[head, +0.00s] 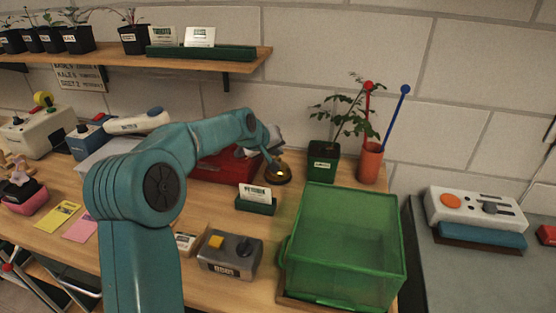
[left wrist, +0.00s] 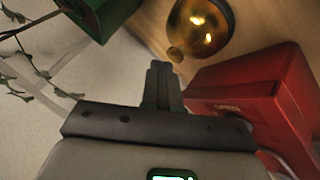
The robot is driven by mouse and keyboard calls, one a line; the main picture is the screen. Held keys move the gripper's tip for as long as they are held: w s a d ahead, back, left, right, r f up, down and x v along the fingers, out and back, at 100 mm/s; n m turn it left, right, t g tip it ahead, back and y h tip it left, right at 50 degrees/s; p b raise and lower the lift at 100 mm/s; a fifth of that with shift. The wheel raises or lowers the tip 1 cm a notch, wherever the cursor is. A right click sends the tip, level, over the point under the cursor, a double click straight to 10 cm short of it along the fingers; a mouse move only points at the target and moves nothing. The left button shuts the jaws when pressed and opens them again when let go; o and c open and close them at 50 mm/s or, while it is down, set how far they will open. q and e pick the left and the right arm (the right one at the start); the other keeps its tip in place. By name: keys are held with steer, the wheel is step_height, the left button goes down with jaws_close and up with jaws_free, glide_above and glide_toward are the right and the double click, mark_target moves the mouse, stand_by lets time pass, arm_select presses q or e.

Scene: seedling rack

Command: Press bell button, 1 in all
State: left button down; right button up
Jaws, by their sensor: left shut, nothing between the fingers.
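A brass bell (head: 279,174) on a dark base stands on the wooden bench near the wall, left of the green plant pot. My left gripper (head: 266,150) is shut and empty, just above and behind the bell in the head view. In the left wrist view its fingertips (left wrist: 161,68) point at the knob with a small gap in the picture; I cannot tell whether they touch. My right gripper is out of view.
A red box (head: 218,168) lies beside the bell. A potted seedling (head: 322,162) and a brown cup with red and blue sticks (head: 370,163) stand right of it. A card holder (head: 256,204), a grey button box (head: 229,254) and a green crate (head: 345,240) stand in front.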

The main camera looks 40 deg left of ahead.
arm_select(q)
steer(key=shift+f+b, duration=0.45)
steer(key=shift+f, duration=0.1)
stand_by(0.6)
steer(key=shift+r, duration=0.1)
steer(key=shift+r+p, duration=0.8)
steer(key=shift+r, duration=0.1)
step_height(320, 180, up, 5)
steer(key=p, duration=0.4)
stand_by(0.4)
steer(key=shift+s, duration=0.1)
stand_by(0.5)
